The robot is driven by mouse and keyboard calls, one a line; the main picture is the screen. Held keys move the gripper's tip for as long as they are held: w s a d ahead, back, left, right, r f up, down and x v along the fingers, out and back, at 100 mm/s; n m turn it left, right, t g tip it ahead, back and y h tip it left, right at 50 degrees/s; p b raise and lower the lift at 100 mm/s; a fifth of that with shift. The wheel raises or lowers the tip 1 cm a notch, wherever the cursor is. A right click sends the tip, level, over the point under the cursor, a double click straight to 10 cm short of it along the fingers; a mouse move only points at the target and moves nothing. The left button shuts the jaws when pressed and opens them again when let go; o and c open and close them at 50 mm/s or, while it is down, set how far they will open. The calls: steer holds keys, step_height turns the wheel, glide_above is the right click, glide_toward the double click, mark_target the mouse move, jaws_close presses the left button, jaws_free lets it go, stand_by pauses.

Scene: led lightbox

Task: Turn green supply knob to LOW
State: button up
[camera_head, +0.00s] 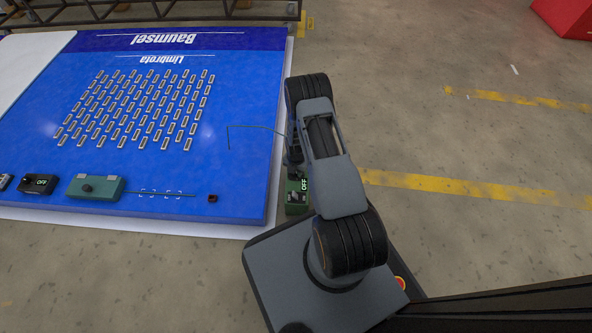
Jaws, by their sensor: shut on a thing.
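A small green supply box (297,208) sits on the floor just right of the blue panel, partly hidden under my arm. The fingertips and the knob are too small and covered to tell the knob's angle. No LOW mark can be read.
The blue lightbox panel (240,160) carries rows of small LED pieces. Along its near edge are a green box with a knob (95,187), a black box reading OFF (38,184) and a small dark block (213,198). A thin wire rises above the panel.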

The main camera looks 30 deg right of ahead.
steer(key=shift+w+r, duration=0.1)
steer(key=shift+w, duration=0.1)
steer(key=o, duration=0.9)
steer(key=shift+s, duration=0.1)
steer(key=shift+o, duration=0.2)
step_height(320, 180, up, 14)
steer(key=p, duration=0.6)
